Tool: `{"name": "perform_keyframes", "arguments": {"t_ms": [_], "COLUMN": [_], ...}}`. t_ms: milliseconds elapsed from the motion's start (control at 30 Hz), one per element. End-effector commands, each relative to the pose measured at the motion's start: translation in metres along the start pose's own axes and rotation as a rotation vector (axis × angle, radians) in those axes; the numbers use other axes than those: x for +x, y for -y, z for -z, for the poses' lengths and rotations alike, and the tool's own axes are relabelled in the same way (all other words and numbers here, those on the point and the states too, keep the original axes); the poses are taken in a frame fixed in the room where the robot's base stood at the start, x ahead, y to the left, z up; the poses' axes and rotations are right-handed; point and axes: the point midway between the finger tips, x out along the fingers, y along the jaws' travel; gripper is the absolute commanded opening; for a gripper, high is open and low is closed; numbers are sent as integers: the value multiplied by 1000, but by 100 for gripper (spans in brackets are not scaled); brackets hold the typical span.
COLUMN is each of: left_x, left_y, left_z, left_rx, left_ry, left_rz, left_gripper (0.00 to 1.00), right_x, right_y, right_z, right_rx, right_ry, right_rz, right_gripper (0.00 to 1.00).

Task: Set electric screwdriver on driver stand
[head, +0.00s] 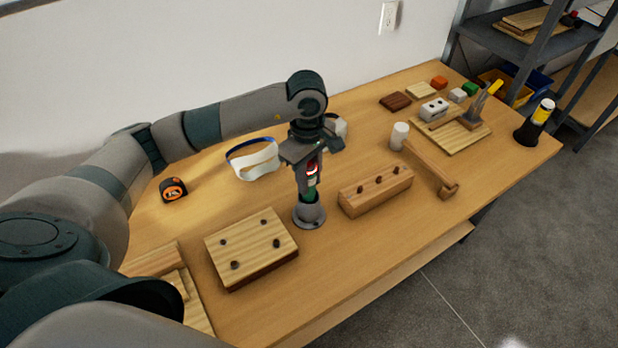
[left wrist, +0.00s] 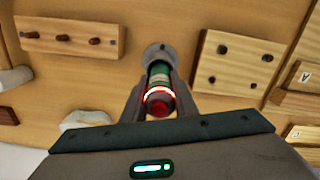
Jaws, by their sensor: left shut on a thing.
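The electric screwdriver (head: 312,183) is a slim upright cylinder with green, pale and red bands. In the left wrist view its red end (left wrist: 159,103) faces the camera. My left gripper (head: 308,172) is shut on it from above, with one finger on each side. The driver stand (head: 309,214) is a round grey cup on the table, directly under the screwdriver; it partly shows in the left wrist view (left wrist: 158,50). The screwdriver's lower end meets the stand's top; I cannot tell how deep it sits. My right gripper is not in view.
A wooden block with dark pegs (head: 250,247) stands left of the stand, and a longer pegged block (head: 375,190) stands right. Safety goggles (head: 253,160) and a tape measure (head: 173,189) lie behind left. A mallet (head: 427,160) lies right. The front table strip is clear.

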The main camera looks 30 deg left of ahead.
Motion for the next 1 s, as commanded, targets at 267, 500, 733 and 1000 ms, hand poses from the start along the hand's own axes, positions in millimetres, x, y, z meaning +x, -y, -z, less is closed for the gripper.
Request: {"name": "perform_keyframes", "arguments": {"t_ms": [267,500,733,1000], "left_x": [0,1,0,0], "left_y": [0,0,0,0], "left_z": [0,0,0,0], "left_rx": [0,0,-1,0], "left_ry": [0,-1,0,0], "left_rz": [-1,-2,-1,-1], "left_gripper": [0,0,0,0], "right_x": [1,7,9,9], "right_y": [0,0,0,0], "right_z": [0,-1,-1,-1], "right_rx": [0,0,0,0], "right_ry": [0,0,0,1], "right_rz": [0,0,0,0], "right_gripper": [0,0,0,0]}}
